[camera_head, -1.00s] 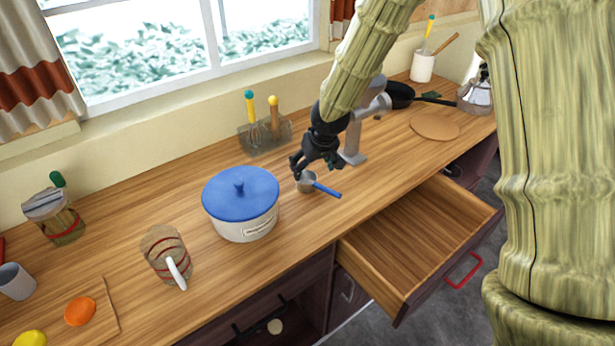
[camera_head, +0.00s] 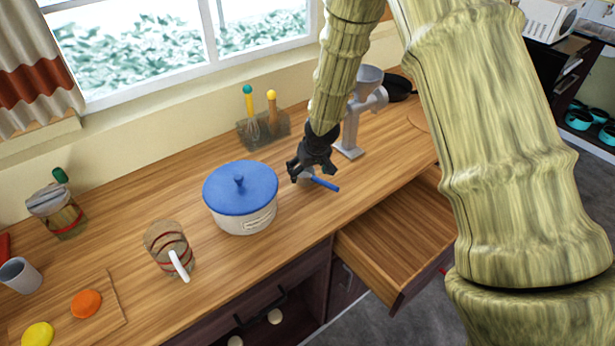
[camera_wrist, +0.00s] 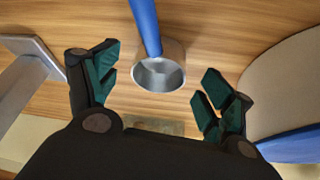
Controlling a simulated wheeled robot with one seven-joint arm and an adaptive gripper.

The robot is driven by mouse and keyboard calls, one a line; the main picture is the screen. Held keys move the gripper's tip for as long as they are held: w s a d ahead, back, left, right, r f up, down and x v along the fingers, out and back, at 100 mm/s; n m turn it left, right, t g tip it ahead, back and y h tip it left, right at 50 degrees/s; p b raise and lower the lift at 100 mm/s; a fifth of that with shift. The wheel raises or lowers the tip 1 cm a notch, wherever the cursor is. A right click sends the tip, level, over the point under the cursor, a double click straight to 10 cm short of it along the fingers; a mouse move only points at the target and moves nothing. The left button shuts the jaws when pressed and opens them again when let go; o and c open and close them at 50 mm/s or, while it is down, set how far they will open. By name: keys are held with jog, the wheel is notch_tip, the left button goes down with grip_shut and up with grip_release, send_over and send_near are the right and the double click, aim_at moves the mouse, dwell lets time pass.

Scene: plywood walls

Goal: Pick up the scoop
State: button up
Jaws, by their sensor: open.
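The scoop has a blue handle (camera_head: 325,184) and a round metal cup. In the head view it lies on the wooden counter to the right of the blue-lidded pot, and my gripper hides most of its cup. In the wrist view the scoop's metal cup (camera_wrist: 159,72) is just beyond and between my fingertips, with the blue handle running up to the top edge. My gripper (camera_head: 297,172) is low over the scoop's cup end. Its two green-padded fingers (camera_wrist: 158,85) are spread apart with nothing held between them.
The white pot (camera_head: 245,218) with a blue lid is close to the left of my gripper. A grey metal grinder (camera_head: 352,130) stands to the right. An open drawer (camera_head: 385,250) juts out below. A glass jug (camera_head: 168,248) stands further left.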

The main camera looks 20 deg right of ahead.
aim_at(306, 173)
jog(key=shift+p+x, duration=0.45)
jog(key=shift+x, duration=1.2)
jog(key=shift+a, duration=0.1)
jog(key=c, duration=1.1)
